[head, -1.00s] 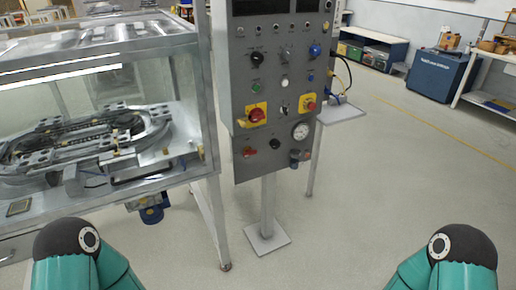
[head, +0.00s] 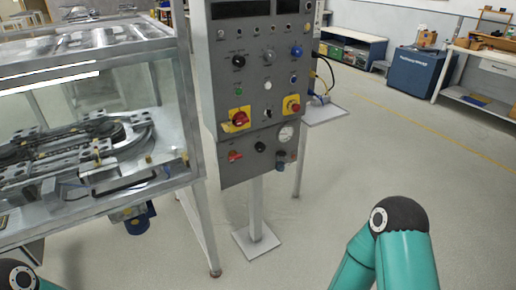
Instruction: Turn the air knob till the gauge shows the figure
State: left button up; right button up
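The grey control panel (head: 232,90) stands on a post left of the picture's middle. A round white gauge (head: 286,133) sits at its lower right; its needle and figures are too small to read. A dark knob-like fitting (head: 281,156) is just below the gauge, and a black knob (head: 260,147) is to its left. I cannot tell for sure which one is the air knob. A red handle (head: 235,156) is at the lower left of the panel. Only parts of my arms show at the bottom; both grippers are out of view.
A glass-sided metal enclosure (head: 182,172) with a ring track (head: 120,130) stands close on the panel's left. The post's base plate (head: 256,242) lies on the floor. Open floor (head: 400,150) stretches to the right.

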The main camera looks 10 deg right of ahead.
aim_at(260, 147)
jog(key=u, duration=0.05)
jog(key=i, duration=0.95)
jog(key=z, duration=0.1)
